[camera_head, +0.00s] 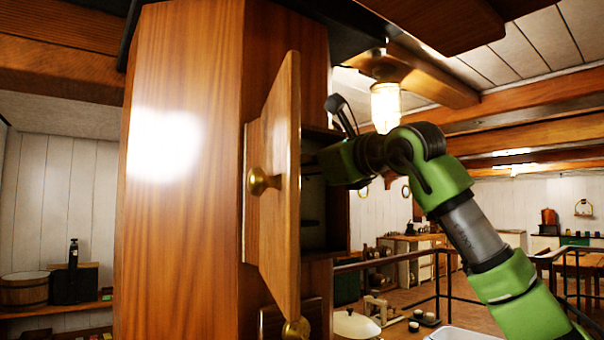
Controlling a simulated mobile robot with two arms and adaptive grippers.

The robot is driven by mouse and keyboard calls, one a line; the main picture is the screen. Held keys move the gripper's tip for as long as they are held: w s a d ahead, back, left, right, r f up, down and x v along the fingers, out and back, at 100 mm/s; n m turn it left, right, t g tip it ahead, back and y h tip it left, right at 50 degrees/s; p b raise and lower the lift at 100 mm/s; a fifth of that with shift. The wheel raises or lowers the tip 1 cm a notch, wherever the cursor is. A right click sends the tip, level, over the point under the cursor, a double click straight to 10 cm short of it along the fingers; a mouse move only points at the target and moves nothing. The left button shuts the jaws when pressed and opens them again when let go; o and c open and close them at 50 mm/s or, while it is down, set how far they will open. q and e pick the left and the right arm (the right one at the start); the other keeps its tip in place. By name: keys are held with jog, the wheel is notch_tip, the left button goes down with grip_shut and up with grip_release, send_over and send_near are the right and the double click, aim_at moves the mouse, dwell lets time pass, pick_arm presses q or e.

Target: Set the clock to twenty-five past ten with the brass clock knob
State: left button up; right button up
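No clock face or hands show in this view. A brass knob (263,181) sits on the wooden door (280,190) of a cabinet in the wooden column. A second brass knob (296,328) shows at the bottom edge, below the door; I cannot tell whether either is the clock knob. The door stands open, nearly edge-on to me. My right arm, green and grey, comes in from the right, and its end reaches the cabinet opening (314,205) behind the door. Its fingers cannot be made out. My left gripper is not in view.
The open door and the column (185,230) block the view into most of the cabinet. A lit lamp (385,106) hangs close behind my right arm. A railing (437,280) and a pot lid (355,323) are lower right. A wooden tub (24,290) stands on a shelf at left.

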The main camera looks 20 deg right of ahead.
jog(key=m, duration=0.2)
jog(key=m+b, duration=0.1)
jog(key=m, duration=0.1)
jog(key=shift+a+f+m, duration=0.1)
jog(key=shift+f+m, duration=0.1)
jog(key=shift+m, duration=0.1)
jog(key=m+b, duration=0.1)
jog(key=m, duration=0.2)
jog(key=shift+m+b, duration=0.4)
jog(key=m+b, duration=0.1)
jog(key=m, duration=0.3)
jog(key=shift+a+r+m+b, duration=0.15)
jog(key=shift+m+b, duration=0.4)
jog(key=shift+m, duration=0.95)
jog(key=o, duration=1.1)
jog(key=shift+s+r, duration=0.1)
jog(key=shift+s, duration=0.05)
jog(key=v, duration=1.2)
